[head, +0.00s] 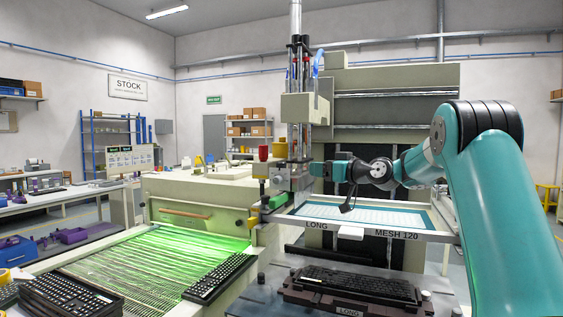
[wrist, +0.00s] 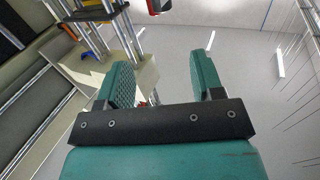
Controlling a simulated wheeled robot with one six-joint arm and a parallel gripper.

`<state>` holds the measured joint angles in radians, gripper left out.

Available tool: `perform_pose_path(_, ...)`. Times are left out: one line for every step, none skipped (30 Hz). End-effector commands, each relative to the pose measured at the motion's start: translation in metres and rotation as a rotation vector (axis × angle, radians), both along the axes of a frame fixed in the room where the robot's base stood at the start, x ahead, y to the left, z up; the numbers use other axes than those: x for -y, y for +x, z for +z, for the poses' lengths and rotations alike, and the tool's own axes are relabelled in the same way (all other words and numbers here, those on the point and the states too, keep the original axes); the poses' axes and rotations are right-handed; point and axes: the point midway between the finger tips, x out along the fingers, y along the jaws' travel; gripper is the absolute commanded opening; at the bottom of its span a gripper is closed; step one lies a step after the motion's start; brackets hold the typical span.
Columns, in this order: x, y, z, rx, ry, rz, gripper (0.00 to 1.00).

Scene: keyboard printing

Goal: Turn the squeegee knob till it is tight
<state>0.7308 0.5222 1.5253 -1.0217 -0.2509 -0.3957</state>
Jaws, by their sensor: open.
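My gripper (head: 318,171) reaches in from the right at the print head, its fingers pointing left towards the grey metal block (head: 290,178) under the column. In the wrist view my gripper (wrist: 163,72) has its two teal fingers wide apart, with no object held between them. A red knob-like part (head: 264,153) and a second red part (head: 280,150) stand just left of the column, above the block. A red part (wrist: 158,6) also shows at the top of the wrist view. I cannot tell which part is the squeegee knob; the fingertips partly cover the block.
A framed screen (head: 365,217) marked LONG and MESH 120 lies below my gripper. A keyboard (head: 360,284) sits in a fixture beneath it. A green-lit conveyor (head: 150,262) with another keyboard (head: 220,277) is at left. The tall column (head: 294,70) stands close to my gripper.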

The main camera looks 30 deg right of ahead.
Motion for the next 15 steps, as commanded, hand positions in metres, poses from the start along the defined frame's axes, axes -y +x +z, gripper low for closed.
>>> perform_pose_path(0.003,-0.003,0.001,0.006,-0.002,0.014,0.61)
perform_pose_path(0.003,-0.003,0.002,0.009,-0.004,0.02,0.61)
perform_pose_path(0.003,-0.003,0.003,0.012,-0.005,0.027,0.61)
perform_pose_path(0.002,-0.001,0.004,0.013,-0.006,0.03,0.61)
perform_pose_path(0.001,0.002,0.004,0.013,-0.006,0.032,0.61)
perform_pose_path(-0.001,0.006,0.005,0.013,-0.005,0.032,0.61)
perform_pose_path(-0.002,0.011,0.005,0.013,-0.005,0.032,0.61)
perform_pose_path(-0.004,0.016,0.006,0.012,-0.004,0.032,0.61)
perform_pose_path(-0.007,0.023,0.006,0.012,-0.004,0.033,0.61)
perform_pose_path(-0.008,0.029,0.007,0.012,-0.004,0.032,0.61)
perform_pose_path(-0.01,0.036,0.007,0.011,-0.003,0.034,0.61)
perform_pose_path(-0.012,0.045,0.007,0.012,-0.004,0.033,0.61)
perform_pose_path(-0.015,0.051,0.008,0.012,-0.004,0.034,0.61)
perform_pose_path(-0.017,0.058,0.008,0.011,-0.003,0.033,0.61)
perform_pose_path(-0.019,0.067,0.008,0.012,-0.003,0.032,0.61)
